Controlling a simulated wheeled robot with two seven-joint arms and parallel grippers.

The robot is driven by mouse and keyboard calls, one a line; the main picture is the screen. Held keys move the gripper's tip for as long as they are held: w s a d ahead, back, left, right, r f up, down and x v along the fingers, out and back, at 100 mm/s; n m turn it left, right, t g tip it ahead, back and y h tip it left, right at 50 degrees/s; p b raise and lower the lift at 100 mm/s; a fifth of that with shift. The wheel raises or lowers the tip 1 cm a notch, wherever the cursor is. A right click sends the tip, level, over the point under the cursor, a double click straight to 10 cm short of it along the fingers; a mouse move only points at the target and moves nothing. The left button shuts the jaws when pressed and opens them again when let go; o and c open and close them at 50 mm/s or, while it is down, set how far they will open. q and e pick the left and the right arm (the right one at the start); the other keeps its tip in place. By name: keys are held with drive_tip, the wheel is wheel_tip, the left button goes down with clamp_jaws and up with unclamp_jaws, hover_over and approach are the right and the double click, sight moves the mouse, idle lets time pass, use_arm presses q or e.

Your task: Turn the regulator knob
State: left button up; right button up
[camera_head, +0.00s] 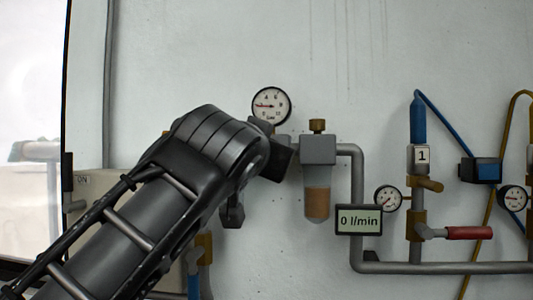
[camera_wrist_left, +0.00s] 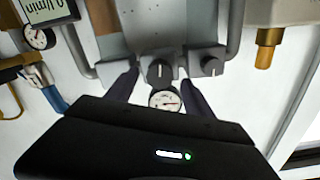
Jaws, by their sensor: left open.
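The regulator knob (camera_wrist_left: 160,72) is a dark round knob with a pale pointer mark, seen in the left wrist view on a grey body. My left gripper (camera_wrist_left: 157,68) is open, with one dark finger on each side of this knob. I cannot tell whether the fingers touch it. A round gauge (camera_wrist_left: 165,99) shows between the fingers, close to the knob; in the head view the gauge (camera_head: 271,105) has its needle pointing left. In the head view my left wrist hides the knob and most of the gripper. My right gripper is not in view.
A second dark knob (camera_wrist_left: 212,66) sits close to the right finger in the wrist view. In the head view, a filter unit (camera_head: 317,150) stands right of my wrist, above a display (camera_head: 359,220) reading 0 l/min. Pipes and a red-handled valve (camera_head: 468,233) lie further right.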

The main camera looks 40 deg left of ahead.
use_arm(q)
drive_tip(key=shift+v, duration=2.1)
